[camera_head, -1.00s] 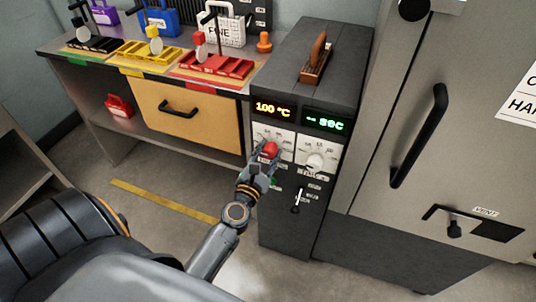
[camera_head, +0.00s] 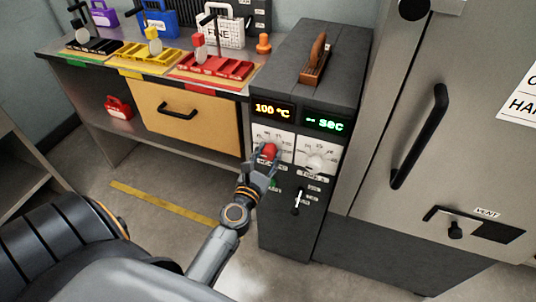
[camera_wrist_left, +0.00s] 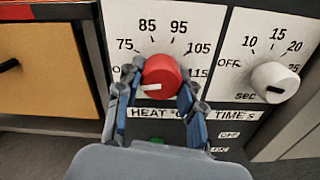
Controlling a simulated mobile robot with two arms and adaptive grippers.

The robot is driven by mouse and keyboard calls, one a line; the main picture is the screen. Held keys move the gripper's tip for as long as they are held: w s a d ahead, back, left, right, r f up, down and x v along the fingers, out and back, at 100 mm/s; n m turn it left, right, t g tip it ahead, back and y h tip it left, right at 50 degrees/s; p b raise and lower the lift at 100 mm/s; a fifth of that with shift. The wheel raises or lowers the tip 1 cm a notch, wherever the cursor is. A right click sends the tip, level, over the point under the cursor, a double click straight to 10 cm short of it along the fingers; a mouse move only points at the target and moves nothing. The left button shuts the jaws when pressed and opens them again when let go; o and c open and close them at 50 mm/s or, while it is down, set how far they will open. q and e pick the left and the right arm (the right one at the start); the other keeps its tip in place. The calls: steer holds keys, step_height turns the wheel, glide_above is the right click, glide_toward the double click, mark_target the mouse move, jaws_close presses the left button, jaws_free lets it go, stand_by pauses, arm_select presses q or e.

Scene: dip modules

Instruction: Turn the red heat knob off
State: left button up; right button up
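The red heat knob (camera_head: 268,151) is on the front panel of the dark machine, under a display (camera_head: 272,109) reading 100 °C. In the left wrist view the red knob (camera_wrist_left: 161,77) has its white mark pointing left, towards a label whose start reads "O" and whose rest is hidden by a finger. My left gripper (camera_head: 265,166) is in front of the knob, fingers spread. In the wrist view its fingertips (camera_wrist_left: 159,82) stand at either side of the knob, with a gap at right; contact at left is unclear. My right gripper is not in view.
A white timer knob (camera_wrist_left: 274,82) sits right of the heat knob, under a green display (camera_head: 324,123). A lever switch (camera_head: 297,201) is below. A grey cabinet with a black handle (camera_head: 420,136) stands right; a workbench with colored trays (camera_head: 213,68) stands left.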

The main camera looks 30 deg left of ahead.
arm_select(q)
steer(key=o, duration=0.4)
steer(key=v, duration=1.2)
steer(key=shift+f, duration=0.1)
steer(key=s+d+f+m+g+h+p, duration=0.1)
steer(key=s+d+f+m+g+h, duration=0.2)
steer(key=f+m, duration=0.65)
steer(key=s+d+f+m+g+h+p, duration=0.15)
steer(key=s+f+m+g, duration=0.35)
steer(key=f, duration=0.7)
steer(key=s+d+f+m+h, duration=0.1)
steer(key=s+d+f+m, duration=0.2)
steer(key=f+m, duration=0.7)
steer(key=s+f+m+g, duration=0.4)
steer(key=s+f+m, duration=0.3)
steer(key=s, duration=0.3)
steer(key=s+a+f+m+g+y+p, duration=0.1)
steer(key=s+f+m+g, duration=0.3)
steer(key=s, duration=0.7)
step_height(320, 180, down, 3)
steer(key=m, duration=0.3)
steer(key=shift+s+a, duration=0.2)
